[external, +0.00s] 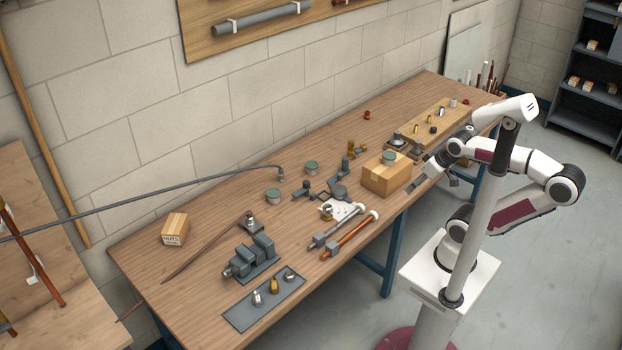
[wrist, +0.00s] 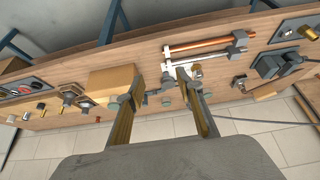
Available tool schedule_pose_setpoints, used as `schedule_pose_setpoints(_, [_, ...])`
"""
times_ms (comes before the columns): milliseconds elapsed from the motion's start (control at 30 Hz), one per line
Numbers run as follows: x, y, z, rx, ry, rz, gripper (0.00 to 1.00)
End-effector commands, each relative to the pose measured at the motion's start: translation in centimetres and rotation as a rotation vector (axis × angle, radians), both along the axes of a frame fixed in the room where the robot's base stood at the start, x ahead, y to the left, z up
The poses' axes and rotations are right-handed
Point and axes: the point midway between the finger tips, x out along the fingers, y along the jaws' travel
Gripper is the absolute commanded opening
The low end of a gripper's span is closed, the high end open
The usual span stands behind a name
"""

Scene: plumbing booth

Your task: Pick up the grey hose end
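The grey hose (external: 150,194) runs in from the left edge in the external view and reaches over the workbench. Its end (external: 281,174) bends down near the back of the bench, with a small fitting at the tip. In the wrist view the hose (wrist: 265,121) comes in from the right and passes behind my right finger, where its end is hidden. My gripper (external: 417,183) is beside the cardboard box, well to the right of the hose end. In the wrist view my gripper (wrist: 155,88) has its fingers wide apart with nothing held between them.
Grey and copper pipes (external: 350,234), a vise (external: 250,261) and valve parts (external: 340,190) crowd the workbench (external: 190,278). The wall is behind.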

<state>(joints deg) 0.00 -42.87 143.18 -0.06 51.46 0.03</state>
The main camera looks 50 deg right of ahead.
Motion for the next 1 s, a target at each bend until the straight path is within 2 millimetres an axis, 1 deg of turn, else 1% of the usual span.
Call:
schedule_pose_setpoints(167, [1.2,-0.3,0.4,-0.009,-0.012,-0.006,0.36])
schedule_pose_setpoints(267, [2.6,-0.7,0.8,-0.023,-0.027,-0.012,0.36])
schedule_pose_setpoints(367, [4.5,-1.2,1.4,-0.037,-0.049,-0.021,0.36])
schedule_pose_setpoints(667, [11.7,-2.8,3.1,-0.089,-0.134,-0.034,0.36])
schedule_pose_setpoints(1000, [19.9,-3.9,4.1,-0.134,-0.229,-0.026,0.36])
